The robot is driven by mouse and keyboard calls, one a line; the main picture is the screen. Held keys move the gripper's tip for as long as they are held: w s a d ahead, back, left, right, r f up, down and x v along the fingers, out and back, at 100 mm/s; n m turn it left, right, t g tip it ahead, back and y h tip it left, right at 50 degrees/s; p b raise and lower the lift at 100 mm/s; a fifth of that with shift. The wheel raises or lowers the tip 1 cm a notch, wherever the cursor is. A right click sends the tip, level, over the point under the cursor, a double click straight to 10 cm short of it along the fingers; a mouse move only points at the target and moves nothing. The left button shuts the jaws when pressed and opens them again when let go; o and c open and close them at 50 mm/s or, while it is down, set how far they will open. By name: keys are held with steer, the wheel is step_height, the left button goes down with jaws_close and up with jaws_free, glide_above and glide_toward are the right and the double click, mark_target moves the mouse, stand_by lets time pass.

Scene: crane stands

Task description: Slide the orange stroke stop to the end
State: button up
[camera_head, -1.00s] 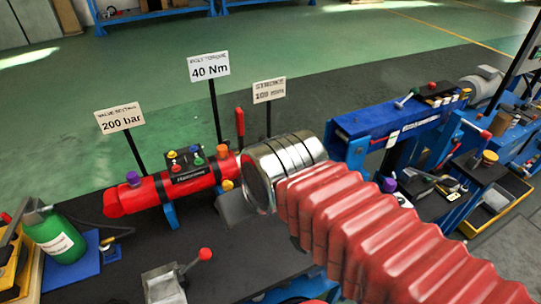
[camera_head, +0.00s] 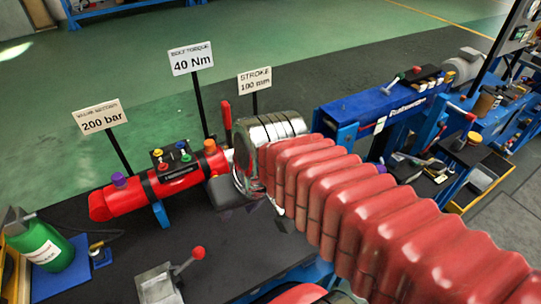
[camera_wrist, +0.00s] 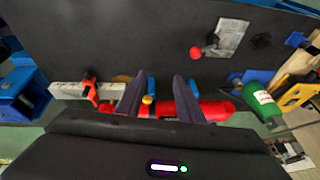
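The orange stroke stop (camera_wrist: 90,89) shows in the wrist view on a pale flat bar (camera_wrist: 68,90), left of my left finger and apart from it. I cannot make out the stop in the head view, where my arm covers that part of the bench. My gripper (camera_wrist: 158,97) has two dark fingers spread apart in the wrist view, with no object clamped between them. A red cylinder (camera_wrist: 205,108) with a yellow knob (camera_wrist: 147,99) shows beyond the fingers. In the head view the red cylinder (camera_head: 160,188) lies left of my wrist, and my fingers are mostly hidden.
Signs on posts stand behind the cylinder, including a stroke sign (camera_head: 255,79) reading 100 mm. A red-knobbed lever (camera_head: 198,253) stands at the bench front. A green bottle (camera_head: 40,247) is at left, a blue press (camera_head: 375,108) at right.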

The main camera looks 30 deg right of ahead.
step_height(320, 180, down, 6)
steer(key=a+f+m+g+y, duration=0.1)
steer(key=a+m+g+y, duration=0.15)
steer(key=m+y, duration=0.3)
steer(key=w+d+f+m+t+y, duration=0.25)
steer(key=w+m+y, duration=0.25)
steer(key=w+m, duration=0.25)
steer(key=w+d+f+m+t+h, duration=0.1)
steer(key=d+f+m+t+h, duration=0.1)
steer(key=d+m, duration=0.4)
steer(key=w+d+f+m+t+h, duration=0.1)
steer(key=d+f+m+t+h, duration=0.2)
steer(key=d+m+t, duration=0.4)
steer(key=w+d+f+m+t+h, duration=0.1)
steer(key=d+f+m+t+h, duration=0.2)
steer(key=d+m, duration=0.4)
steer(key=shift+d+f+t+h, duration=0.15)
steer(key=shift+d+t, duration=0.25)
steer(key=shift+d, duration=1.1)
steer(key=shift+d+t+h, duration=0.2)
steer(key=shift+d+t, duration=0.2)
steer(key=shift+d, duration=1.05)
steer(key=shift+w+a, duration=0.35)
steer(key=shift+w, duration=1.95)
steer(key=shift+w+a, duration=0.3)
steer(key=shift+w, duration=1.95)
steer(key=shift+w+a, duration=0.35)
steer(key=shift+w, duration=1.95)
